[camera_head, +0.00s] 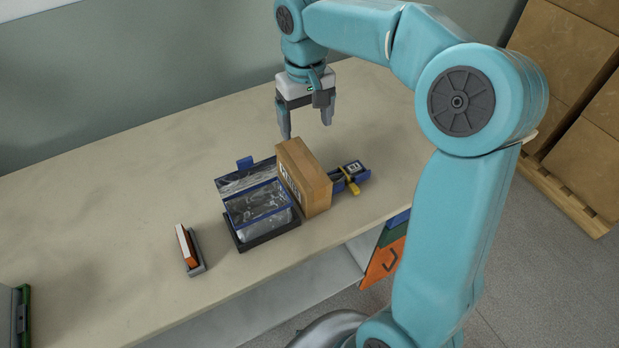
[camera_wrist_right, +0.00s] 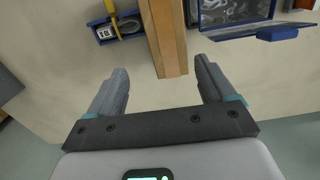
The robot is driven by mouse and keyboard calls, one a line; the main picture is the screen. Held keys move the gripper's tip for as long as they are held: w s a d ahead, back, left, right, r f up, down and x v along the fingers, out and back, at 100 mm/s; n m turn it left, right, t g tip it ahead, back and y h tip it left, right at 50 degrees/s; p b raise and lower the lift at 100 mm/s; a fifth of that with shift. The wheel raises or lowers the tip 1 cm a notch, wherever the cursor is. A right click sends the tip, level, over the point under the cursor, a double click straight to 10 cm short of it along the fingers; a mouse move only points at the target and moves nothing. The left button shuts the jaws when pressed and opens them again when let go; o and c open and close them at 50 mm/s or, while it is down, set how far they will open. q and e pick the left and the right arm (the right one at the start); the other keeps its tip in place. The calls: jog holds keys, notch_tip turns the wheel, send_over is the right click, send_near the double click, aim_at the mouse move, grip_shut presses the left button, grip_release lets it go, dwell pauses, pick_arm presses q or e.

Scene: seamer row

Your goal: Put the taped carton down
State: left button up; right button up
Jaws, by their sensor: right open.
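The taped carton (camera_head: 308,179) is a brown box standing on the table, between a clear blue-edged case and a small blue device. My right gripper (camera_head: 307,128) is open and empty above and behind the carton, apart from it. In the right wrist view the carton (camera_wrist_right: 165,40) shows as a narrow brown block beyond and between the two open fingers of the right gripper (camera_wrist_right: 163,88). My left gripper is not in view.
The clear blue-edged case (camera_head: 265,205) sits on a dark tray left of the carton. The blue device with a yellow part (camera_head: 351,176) is right of it. An orange-and-white block (camera_head: 186,246) stands in a grey holder. The table's left back is clear.

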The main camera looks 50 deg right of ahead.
aim_at(301, 163)
jog(key=f, duration=0.3)
jog(key=a+f, duration=0.1)
jog(key=f, duration=0.7)
jog(key=shift+w+a, duration=0.15)
jog(key=shift+w, duration=0.05)
notch_tip(301, 163, down, 6)
jog(key=shift+r, duration=0.2)
jog(key=shift+s, duration=0.15)
jog(key=c, duration=1.2)
jog(key=shift+c, duration=0.2)
jog(key=shift+r, duration=0.2)
notch_tip(301, 163, up, 20)
jog(key=p, duration=0.1)
